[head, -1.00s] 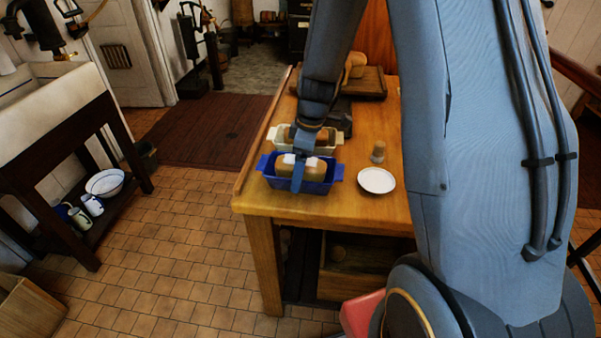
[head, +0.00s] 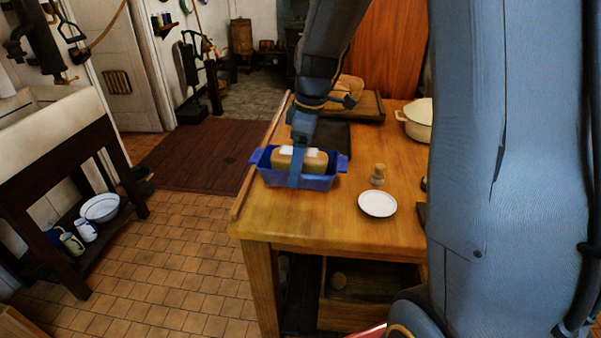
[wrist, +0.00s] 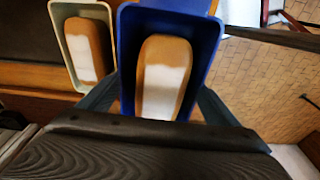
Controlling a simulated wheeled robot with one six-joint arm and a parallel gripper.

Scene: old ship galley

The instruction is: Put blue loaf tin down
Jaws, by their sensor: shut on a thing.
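The blue loaf tin (head: 327,181) is at the left end of the wooden table (head: 340,225), with a brown, white-topped loaf (head: 313,161) in it. My gripper (head: 296,170) is shut on the tin. The tin looks roughly level and raised above the tabletop, though the gap under it is hard to judge. In the wrist view the blue tin (wrist: 208,40) sits between the two fingers. A cream tin (wrist: 66,60) with a similar loaf is close on its left there. The cream tin is hidden behind the blue one in the head view.
A white plate (head: 378,204) and a small wooden shaker (head: 378,175) stand right of the tin. A cream pot (head: 417,122) and a board with bread (head: 368,103) are farther back. The table's front strip is bare. A raised edge (head: 262,165) runs along its left side.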

